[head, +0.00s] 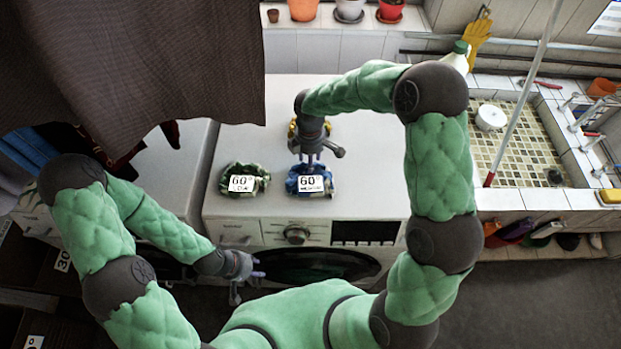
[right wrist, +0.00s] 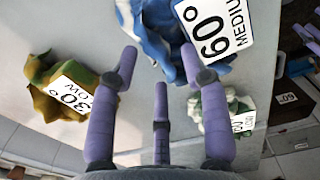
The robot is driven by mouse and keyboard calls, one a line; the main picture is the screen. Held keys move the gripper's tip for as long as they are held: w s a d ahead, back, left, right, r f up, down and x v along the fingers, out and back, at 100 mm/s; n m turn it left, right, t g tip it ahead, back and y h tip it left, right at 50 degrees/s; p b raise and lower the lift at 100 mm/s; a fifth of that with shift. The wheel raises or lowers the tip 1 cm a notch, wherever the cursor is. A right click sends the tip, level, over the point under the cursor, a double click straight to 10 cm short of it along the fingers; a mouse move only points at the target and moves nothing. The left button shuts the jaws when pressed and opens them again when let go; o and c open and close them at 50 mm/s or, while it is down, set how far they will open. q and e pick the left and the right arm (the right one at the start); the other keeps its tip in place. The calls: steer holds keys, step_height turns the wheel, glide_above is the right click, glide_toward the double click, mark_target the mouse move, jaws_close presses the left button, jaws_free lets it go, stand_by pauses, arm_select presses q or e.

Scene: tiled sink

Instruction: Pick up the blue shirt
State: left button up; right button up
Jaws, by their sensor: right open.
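The blue shirt (head: 310,172) lies crumpled on top of the white washing machine (head: 360,175), with a white "60° MEDIUM" tag at its front. In the right wrist view the blue shirt (right wrist: 155,30) is at the top, with its tag covering part of it. My right gripper (head: 311,160) points down just above the shirt. Its fingers (right wrist: 160,60) are spread and hold nothing; I cannot tell whether they touch the cloth. My left gripper (head: 250,272) is open and empty in front of the machine's round door.
A green shirt (head: 245,171) with a 60° tag lies left of the blue one. A yellow shirt (head: 293,127) lies behind, partly hidden by my right arm; its tag reads 30° LOW (right wrist: 75,95). A dark cloth (head: 150,60) hangs at upper left. A tiled basin (head: 505,150) is right.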

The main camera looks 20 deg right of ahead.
steer(key=shift+f, duration=0.3)
stand_by(0.4)
jaws_close()
